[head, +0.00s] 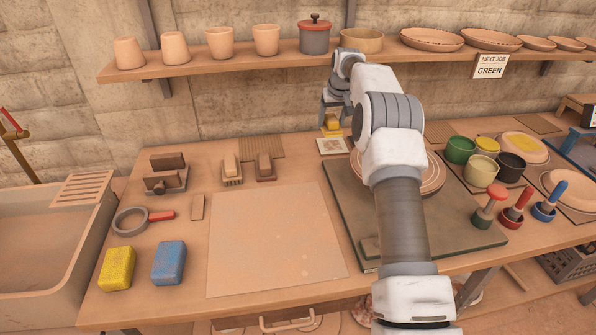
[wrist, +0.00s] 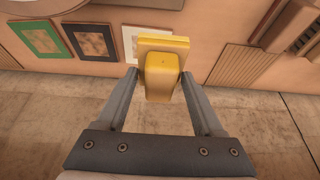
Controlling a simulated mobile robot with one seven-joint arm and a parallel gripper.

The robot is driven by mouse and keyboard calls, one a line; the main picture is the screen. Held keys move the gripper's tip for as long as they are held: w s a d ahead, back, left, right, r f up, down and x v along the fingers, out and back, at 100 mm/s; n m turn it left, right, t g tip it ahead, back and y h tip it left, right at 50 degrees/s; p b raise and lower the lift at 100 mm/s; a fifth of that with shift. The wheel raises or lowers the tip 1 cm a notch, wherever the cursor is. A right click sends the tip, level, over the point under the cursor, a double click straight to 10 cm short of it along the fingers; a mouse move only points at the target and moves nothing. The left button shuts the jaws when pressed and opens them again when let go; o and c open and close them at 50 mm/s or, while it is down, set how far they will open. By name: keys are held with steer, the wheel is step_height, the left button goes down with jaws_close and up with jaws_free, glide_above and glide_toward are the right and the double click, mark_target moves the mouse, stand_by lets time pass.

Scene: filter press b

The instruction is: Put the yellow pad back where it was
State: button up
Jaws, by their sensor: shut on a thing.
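The yellow pad (head: 333,122) is a yellow block with a wider flat plate at one end. My gripper (head: 334,106) is shut on it at the back of the table, near the wall. In the wrist view the yellow pad (wrist: 162,75) is between the two fingers of my gripper (wrist: 161,76), with its flat plate facing the table. In the head view it appears just above a white-edged tile (head: 333,146). In the wrist view its plate covers part of this white-edged tile (wrist: 130,46). I cannot tell how high it is.
Beside the white-edged tile are a dark-framed tile (wrist: 90,41) and a green-framed one (wrist: 39,38). My arm hides them in the head view. A ribbed board (head: 262,147) lies left. A shelf (head: 200,62) with pots hangs above. A yellow sponge (head: 117,268) lies front left.

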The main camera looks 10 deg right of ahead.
steer(key=s+a+f, duration=0.1)
steer(key=a+f, duration=0.1)
steer(key=a, duration=0.1)
steer(key=s+a+f+b, duration=0.1)
steer(key=a+f, duration=0.1)
steer(key=a, duration=0.2)
steer(key=s+a+f, duration=0.1)
steer(key=a+f, duration=0.2)
steer(key=a, duration=0.1)
steer(key=shift+s+b, duration=0.15)
steer(key=shift+b, duration=0.2)
steer(key=shift+f, duration=1.95)
steer(key=shift+f+b, duration=0.2)
steer(key=shift+b, duration=0.1)
steer(key=o, duration=1.2)
steer(key=shift+r, duration=0.1)
